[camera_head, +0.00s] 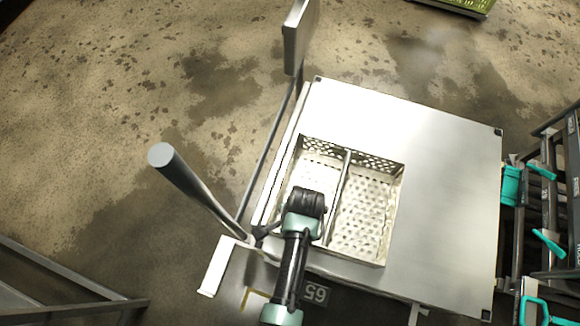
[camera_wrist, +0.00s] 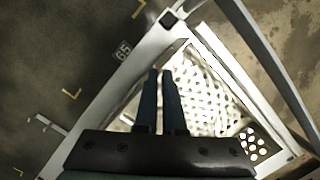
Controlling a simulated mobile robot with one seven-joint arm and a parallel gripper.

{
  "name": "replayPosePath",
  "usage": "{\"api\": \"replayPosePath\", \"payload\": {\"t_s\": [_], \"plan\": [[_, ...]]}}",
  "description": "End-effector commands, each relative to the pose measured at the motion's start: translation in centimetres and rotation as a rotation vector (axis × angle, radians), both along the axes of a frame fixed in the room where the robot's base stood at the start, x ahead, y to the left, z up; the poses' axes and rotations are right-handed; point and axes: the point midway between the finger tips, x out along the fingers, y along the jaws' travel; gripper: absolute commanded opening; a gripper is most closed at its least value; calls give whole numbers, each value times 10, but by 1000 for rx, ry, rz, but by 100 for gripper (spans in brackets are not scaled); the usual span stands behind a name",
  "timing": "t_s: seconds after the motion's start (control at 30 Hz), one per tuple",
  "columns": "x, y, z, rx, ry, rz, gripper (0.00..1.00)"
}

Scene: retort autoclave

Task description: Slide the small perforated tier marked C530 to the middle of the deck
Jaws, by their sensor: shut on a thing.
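The perforated tier (camera_head: 368,210) is a shallow, shiny metal basket with a bar across its middle. It sits on the left part of the pale square deck (camera_head: 450,190), close to the deck's left edge. I cannot read a C530 mark on it. My gripper (camera_wrist: 161,75) is over the left half of the tier, its two dark fingers close together, shut on the tier. The exact part between the fingertips is hard to make out. In the wrist view the perforated floor (camera_wrist: 203,95) shows beyond the fingers. My wrist hides part of the tier in the head view.
The deck is clear to the right of the tier. A grey round-ended handle (camera_head: 180,175) and an upright panel (camera_head: 298,38) stand at the deck's left side. A dark rack with teal parts (camera_head: 545,200) is close on the right. A floor plate marked 65 (camera_head: 315,293) lies below.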

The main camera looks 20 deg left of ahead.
Motion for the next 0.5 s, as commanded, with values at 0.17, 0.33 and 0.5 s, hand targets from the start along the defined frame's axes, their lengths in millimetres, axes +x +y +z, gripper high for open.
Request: {"api": "replayPosePath", "payload": {"t_s": [0.17,0.33,0.5], "plan": [[-3,-3,-6,-8,4,0,0],[-1,-7,-8,-10,4,0,0],[23,-37,-8,-11,2,-11,0]]}}
